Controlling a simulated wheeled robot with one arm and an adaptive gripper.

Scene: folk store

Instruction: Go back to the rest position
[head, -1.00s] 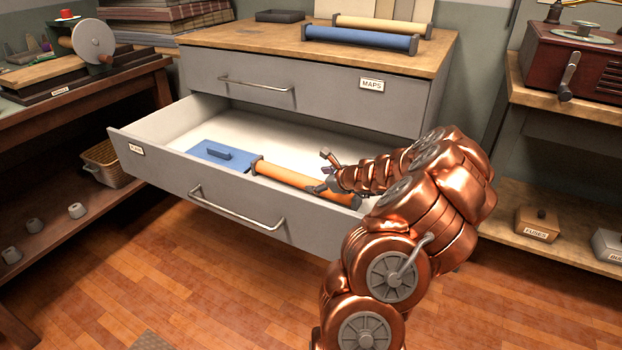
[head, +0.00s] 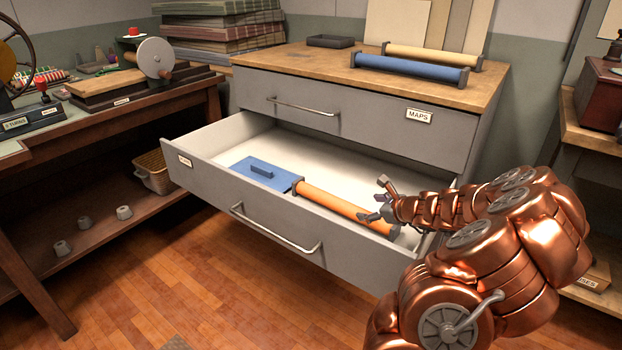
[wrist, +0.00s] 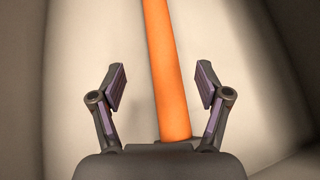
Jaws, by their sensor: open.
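My gripper (head: 377,199) is open over the right part of the pulled-out lower drawer (head: 225,207). An orange tube (head: 340,205) with dark end caps lies in the drawer, just left of and below my gripper in the head view. In the wrist view the orange tube (wrist: 168,70) runs between the two spread fingers of my gripper (wrist: 160,88), with clear room on both sides of it. Neither finger touches it there.
A blue flat piece with a handle (head: 265,174) lies in the drawer beside the tube. Blue (head: 410,68) and cream (head: 430,56) rolls and a dark tray (head: 331,41) stand on the cabinet top (head: 300,60). A workbench (head: 100,130) is at left. Floor in front is clear.

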